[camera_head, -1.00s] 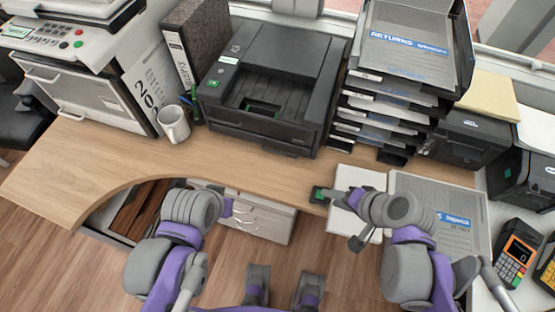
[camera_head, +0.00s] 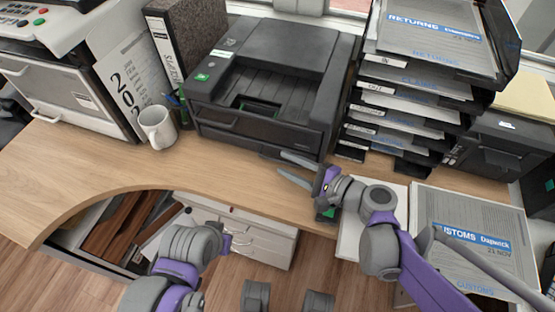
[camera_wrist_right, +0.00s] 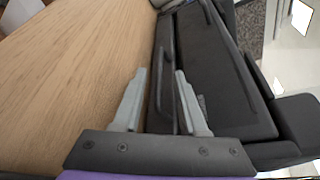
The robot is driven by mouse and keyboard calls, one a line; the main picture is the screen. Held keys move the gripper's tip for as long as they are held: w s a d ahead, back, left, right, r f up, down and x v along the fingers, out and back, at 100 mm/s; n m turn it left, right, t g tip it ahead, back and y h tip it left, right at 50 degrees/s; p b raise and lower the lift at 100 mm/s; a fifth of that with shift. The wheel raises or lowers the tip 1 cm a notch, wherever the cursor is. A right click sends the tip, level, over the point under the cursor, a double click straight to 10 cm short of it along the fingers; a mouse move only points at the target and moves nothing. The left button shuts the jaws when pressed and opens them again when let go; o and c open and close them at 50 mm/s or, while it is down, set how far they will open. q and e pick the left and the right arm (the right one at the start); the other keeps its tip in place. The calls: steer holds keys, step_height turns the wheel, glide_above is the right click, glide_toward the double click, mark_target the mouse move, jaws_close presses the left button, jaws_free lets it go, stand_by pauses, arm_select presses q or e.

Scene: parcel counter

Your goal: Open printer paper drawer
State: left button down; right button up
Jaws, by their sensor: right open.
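The black printer (camera_head: 285,50) stands on the desk with its front toward me. Its paper drawer front (camera_head: 240,130) looks flush with the body. In the right wrist view a long dark handle bar (camera_wrist_right: 160,85) runs along the printer's front. My right gripper (camera_head: 281,163) is open and empty, just in front of the printer's lower right front corner. In the wrist view its two fingers (camera_wrist_right: 161,72) lie on either side of the bar's line, and I cannot tell if they touch it. My left gripper (camera_head: 228,243) is low, near the desk's front edge; its fingers are hidden.
A white mug (camera_head: 158,127) and pens stand left of the printer, before a binder (camera_head: 185,45). A stack of letter trays (camera_head: 415,95) rises close on the right. A customs tray (camera_head: 470,225) lies right of my right arm. The desk (camera_head: 150,175) before the printer is clear.

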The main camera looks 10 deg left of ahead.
mark_target(281, 162)
steer(key=shift+x, duration=1.9)
jaws_close()
